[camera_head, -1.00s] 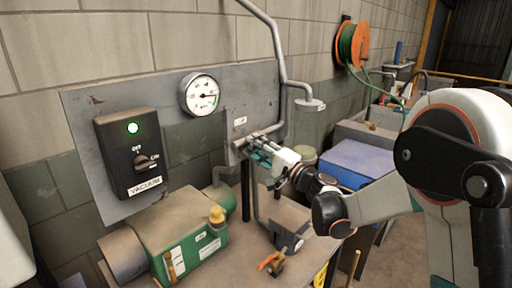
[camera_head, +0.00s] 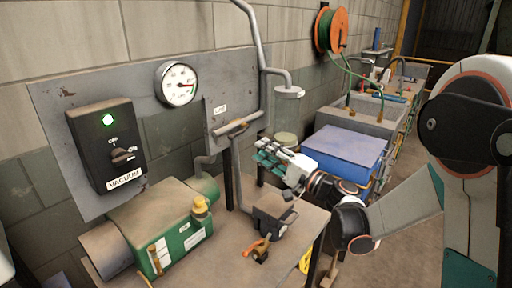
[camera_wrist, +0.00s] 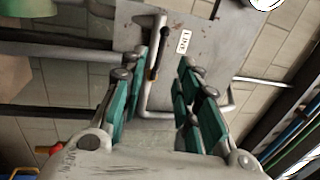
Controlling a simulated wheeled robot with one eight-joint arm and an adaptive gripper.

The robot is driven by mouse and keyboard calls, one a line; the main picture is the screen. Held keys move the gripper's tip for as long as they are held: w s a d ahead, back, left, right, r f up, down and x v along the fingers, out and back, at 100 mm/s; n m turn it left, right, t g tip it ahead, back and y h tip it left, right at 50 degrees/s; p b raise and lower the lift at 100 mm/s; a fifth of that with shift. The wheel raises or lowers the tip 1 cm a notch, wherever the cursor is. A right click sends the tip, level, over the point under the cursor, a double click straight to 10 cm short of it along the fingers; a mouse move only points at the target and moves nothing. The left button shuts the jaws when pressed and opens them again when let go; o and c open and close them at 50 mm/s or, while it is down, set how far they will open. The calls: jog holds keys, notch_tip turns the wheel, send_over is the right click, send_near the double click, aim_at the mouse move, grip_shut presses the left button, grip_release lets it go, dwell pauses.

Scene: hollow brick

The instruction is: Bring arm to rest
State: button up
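My gripper (camera_head: 265,155) is in front of and to the right of the small grey panel (camera_head: 222,107) on the wall. In the wrist view, my gripper (camera_wrist: 162,75) has its two teal-padded fingers spread apart with nothing held between them. Beyond the fingers is the grey panel (camera_wrist: 208,28) with a white label, a bent pipe and a dark-handled lever (camera_wrist: 156,58). A clear gap shows between the gripper and the panel's fitting in the head view.
A green pump (camera_head: 180,235) stands on the bench (camera_head: 222,268) at left, below a vacuum switch box (camera_head: 106,146) with a lit green lamp and a round gauge (camera_head: 177,83). A blue-lidded box (camera_head: 345,148) and a hose reel (camera_head: 331,30) are at right.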

jog(key=shift+s+d, duration=0.15)
jog(key=s+d+f+n+g+h, duration=0.15)
jog(key=s+n+g+h, duration=0.35)
jog(key=s, duration=0.8)
jog(key=s+d+f+n+h, duration=0.1)
jog(key=s+d+f+h, duration=0.2)
jog(key=s+d+h, duration=0.2)
jog(key=s+d+f+n+h, duration=0.1)
jog(key=s+d+f+h, duration=0.2)
jog(key=s+d+h, duration=0.3)
jog(key=s+d, duration=0.5)
jog(key=s, duration=0.2)
jog(key=shift+s+n, duration=0.2)
jog(key=shift+n, duration=0.1)
